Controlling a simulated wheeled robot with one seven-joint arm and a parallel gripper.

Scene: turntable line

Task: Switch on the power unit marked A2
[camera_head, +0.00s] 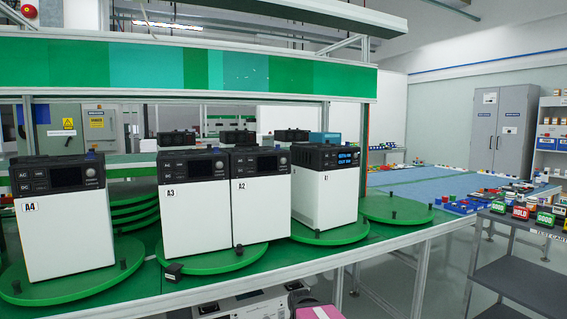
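The power unit marked A2 (262,208) is a white box with a black front panel, upright on a green round turntable. Its dark display (266,163) shows no lit digits. The unit marked A3 (195,218) stands close against its left side on the same turntable, display also dark. The unit marked A4 (68,230) stands on a turntable at the far left, display dark. Another white unit (325,198) to the right of A2 has a lit blue display (347,158); its label is too small to read surely. My gripper is not in view.
The turntables sit on a green bench (150,297) with metal posts. A small black block (173,271) is at the rim of the A3 and A2 turntable (215,265). An empty turntable (397,209) is at right. A grey cart (520,285) with GOOD and HOLD signs stands further right.

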